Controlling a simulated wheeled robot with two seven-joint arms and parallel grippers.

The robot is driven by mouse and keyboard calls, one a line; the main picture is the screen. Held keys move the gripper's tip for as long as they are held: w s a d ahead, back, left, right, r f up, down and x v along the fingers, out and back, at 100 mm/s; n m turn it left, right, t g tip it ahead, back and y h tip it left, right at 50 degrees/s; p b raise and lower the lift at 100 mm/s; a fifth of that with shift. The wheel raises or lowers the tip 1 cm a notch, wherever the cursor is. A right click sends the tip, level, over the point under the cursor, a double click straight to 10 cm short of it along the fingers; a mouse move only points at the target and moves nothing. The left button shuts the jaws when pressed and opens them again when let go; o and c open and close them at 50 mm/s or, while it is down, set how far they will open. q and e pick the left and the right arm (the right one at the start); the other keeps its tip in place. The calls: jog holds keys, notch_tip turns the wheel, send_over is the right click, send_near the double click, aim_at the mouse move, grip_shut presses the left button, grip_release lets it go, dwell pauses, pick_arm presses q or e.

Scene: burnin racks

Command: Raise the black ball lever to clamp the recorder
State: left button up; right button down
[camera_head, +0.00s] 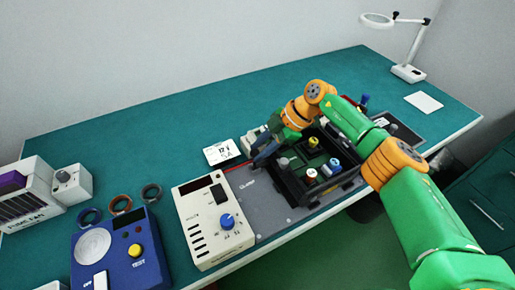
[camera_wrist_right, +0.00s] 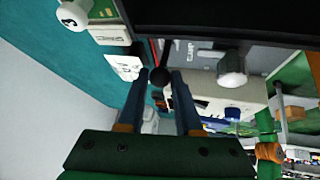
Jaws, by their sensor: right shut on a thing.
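My right gripper (camera_head: 264,152) reaches down from above, at the left end of a black open box (camera_head: 291,187). The lever's rod is hidden. The box, which may be the recorder, stands on a grey plate (camera_head: 268,219) with a "CLAMP" label near the gripper. It holds several small cylinders and coloured parts. Whether the clamp touches it cannot be told. My left gripper is not in view.
A cream unit with a blue knob (camera_head: 227,221) stands left of the plate. A white display card (camera_head: 221,152) lies behind it. A blue test box (camera_head: 117,256) and several rings are farther left. A magnifier lamp (camera_head: 408,72) stands at the back right. The back of the green table is clear.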

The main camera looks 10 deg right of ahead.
jog(key=shift+w+d+r, duration=0.15)
jog(key=shift+w+d, duration=0.05)
jog(key=c, duration=0.9)
grip_release()
jog(key=o, duration=0.3)
jog(key=shift+d, duration=0.2)
jog(key=shift+w+d+f, duration=0.1)
jog(key=shift+d+f, duration=0.1)
jog(key=shift+d, duration=0.15)
jog(key=shift+r, duration=0.15)
jog(key=b+v, duration=0.1)
jog(key=v, duration=0.5)
jog(key=shift+d+b, duration=0.25)
jog(key=shift+b, duration=0.15)
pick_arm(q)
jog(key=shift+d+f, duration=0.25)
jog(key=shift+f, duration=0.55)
pick_arm(e)
jog(key=shift+d+r, duration=0.15)
jog(key=shift+r, duration=0.15)
